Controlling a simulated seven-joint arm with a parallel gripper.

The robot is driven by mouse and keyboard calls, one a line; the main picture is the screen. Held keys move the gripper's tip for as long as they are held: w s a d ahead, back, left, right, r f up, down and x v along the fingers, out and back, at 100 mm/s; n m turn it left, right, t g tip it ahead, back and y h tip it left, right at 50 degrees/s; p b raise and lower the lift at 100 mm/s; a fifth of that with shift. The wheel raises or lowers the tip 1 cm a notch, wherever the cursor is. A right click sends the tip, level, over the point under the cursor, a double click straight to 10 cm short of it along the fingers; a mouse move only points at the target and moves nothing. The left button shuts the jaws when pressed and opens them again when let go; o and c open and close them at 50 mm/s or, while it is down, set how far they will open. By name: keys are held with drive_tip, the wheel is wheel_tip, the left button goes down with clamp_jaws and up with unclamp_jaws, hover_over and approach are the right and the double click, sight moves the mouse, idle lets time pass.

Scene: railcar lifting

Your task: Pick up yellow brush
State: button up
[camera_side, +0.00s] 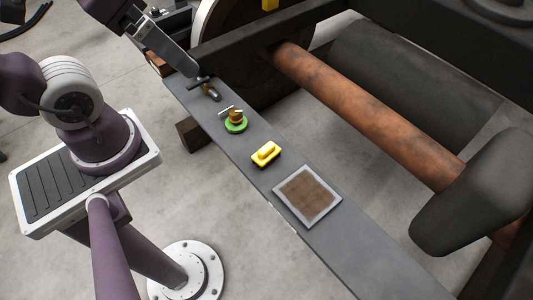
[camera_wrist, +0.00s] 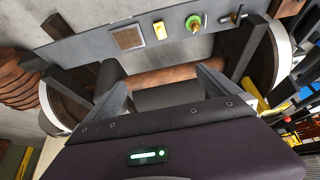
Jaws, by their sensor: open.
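The yellow brush (camera_side: 266,153) lies flat on a long grey plank (camera_side: 355,245), near its middle. In the wrist view the brush (camera_wrist: 159,31) shows small at the top, also on the plank. My gripper (camera_side: 190,68) is at the far upper-left end of the plank in the side view, well away from the brush. In the wrist view my gripper (camera_wrist: 160,78) has its two grey fingers spread wide with nothing held between them. Nothing hides the brush in either view.
A square brown-faced tray (camera_side: 307,196) lies beside the brush on one side. A green round item with a brass-coloured top (camera_side: 235,121) stands on the other. A dark metal tool (camera_side: 208,90) lies farther up. A rusty axle (camera_side: 365,110) runs beyond the plank.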

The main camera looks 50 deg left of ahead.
wheel_tip(320, 180, up, 6)
drive_tip(key=w, duration=0.1)
drive_tip(key=m+g, duration=0.6)
drive_tip(key=m, duration=1.1)
hover_over(267, 147)
drive_tip(key=f, duration=0.1)
wheel_tip(267, 147, down, 52)
drive_tip(key=shift+s+f, duration=0.1)
drive_tip(key=shift+f, duration=0.05)
drive_tip(key=c, duration=1.4)
wheel_tip(267, 147, up, 10)
drive_tip(key=shift+r, duration=0.1)
